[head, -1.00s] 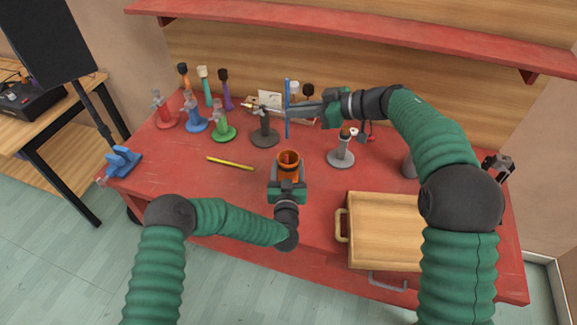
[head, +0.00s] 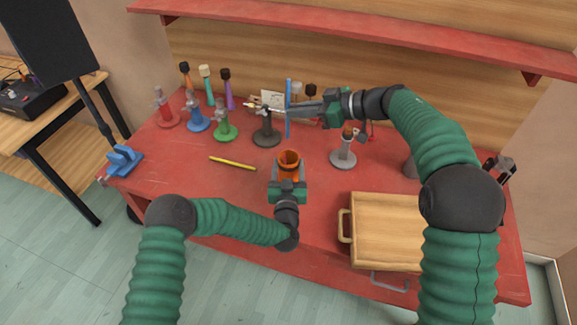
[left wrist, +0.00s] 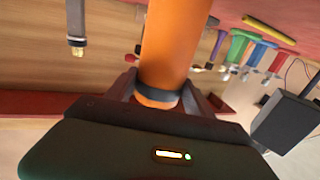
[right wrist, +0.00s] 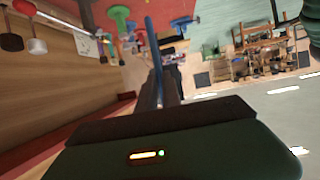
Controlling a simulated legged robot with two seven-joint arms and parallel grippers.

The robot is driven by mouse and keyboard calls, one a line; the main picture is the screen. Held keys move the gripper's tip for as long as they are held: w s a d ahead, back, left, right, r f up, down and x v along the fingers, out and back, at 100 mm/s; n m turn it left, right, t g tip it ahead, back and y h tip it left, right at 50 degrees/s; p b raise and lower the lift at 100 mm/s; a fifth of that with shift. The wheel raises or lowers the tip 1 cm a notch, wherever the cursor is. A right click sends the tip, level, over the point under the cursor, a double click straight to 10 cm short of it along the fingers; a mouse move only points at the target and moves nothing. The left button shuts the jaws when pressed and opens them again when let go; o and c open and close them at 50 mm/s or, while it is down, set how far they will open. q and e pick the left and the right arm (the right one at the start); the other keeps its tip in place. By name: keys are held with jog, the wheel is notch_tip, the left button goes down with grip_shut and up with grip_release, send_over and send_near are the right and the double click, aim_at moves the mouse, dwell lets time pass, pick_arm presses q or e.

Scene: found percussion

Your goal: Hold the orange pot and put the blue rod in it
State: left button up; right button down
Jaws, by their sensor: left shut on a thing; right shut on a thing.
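The orange pot (head: 289,160) is held upright in my left gripper (head: 288,178), near the front middle of the red table. It fills the middle of the left wrist view (left wrist: 172,45), with the left fingers shut around it. My right gripper (head: 292,108) is shut on the blue rod (head: 288,92), which stands upright behind the pot, apart from it and higher. In the right wrist view the rod (right wrist: 154,50) runs out from between the fingers. The rod's lower end is above the pot's far side. The pot's inside looks dark and its bottom is hidden.
A yellow stick (head: 233,163) lies left of the pot. Red, blue and green clamp stands (head: 224,127) are at the back left. A dark stand (head: 266,130) is near the rod, a grey stand (head: 343,155) to its right. A wooden box (head: 385,230) sits front right.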

notch_tip(320, 180, down, 10)
jog(key=shift+d, duration=0.15)
jog(key=c, duration=1.9)
grip_release()
jog(key=shift+r, duration=0.15)
jog(key=o, duration=0.6)
